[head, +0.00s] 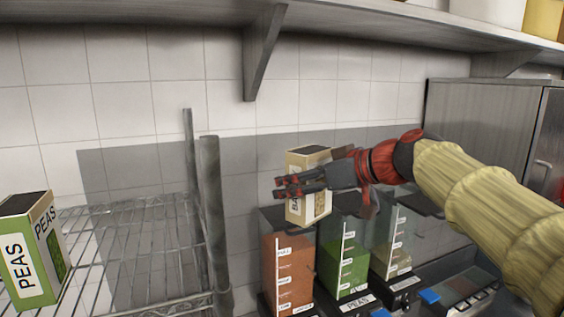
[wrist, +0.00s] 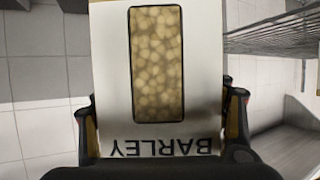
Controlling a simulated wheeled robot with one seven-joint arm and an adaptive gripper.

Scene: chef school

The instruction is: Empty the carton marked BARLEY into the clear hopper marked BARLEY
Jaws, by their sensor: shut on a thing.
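My gripper (head: 281,187) is shut on the BARLEY carton (head: 297,163), gripping it from the sides. The carton is upright in the head view, with its marking mostly behind the fingers. In the wrist view the carton (wrist: 205,70) fills the middle, BARLEY reads upside down, and its window shows pale grains. The carton appears above or in front of the orange-filled hopper (head: 282,265) and the PEAS hopper (head: 345,255); its depth is unclear. A third clear hopper (head: 398,240) to the right holds some pale grain; its label is too small to read. None of the hopper labels visibly reads BARLEY.
A wire rack (head: 130,235) stands at left with a PEAS carton (head: 38,255) on it. Its metal post (head: 213,225) rises left of the hoppers. A shelf (head: 400,22) with a bracket (head: 262,50) hangs above. A steel cabinet (head: 480,120) stands at right.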

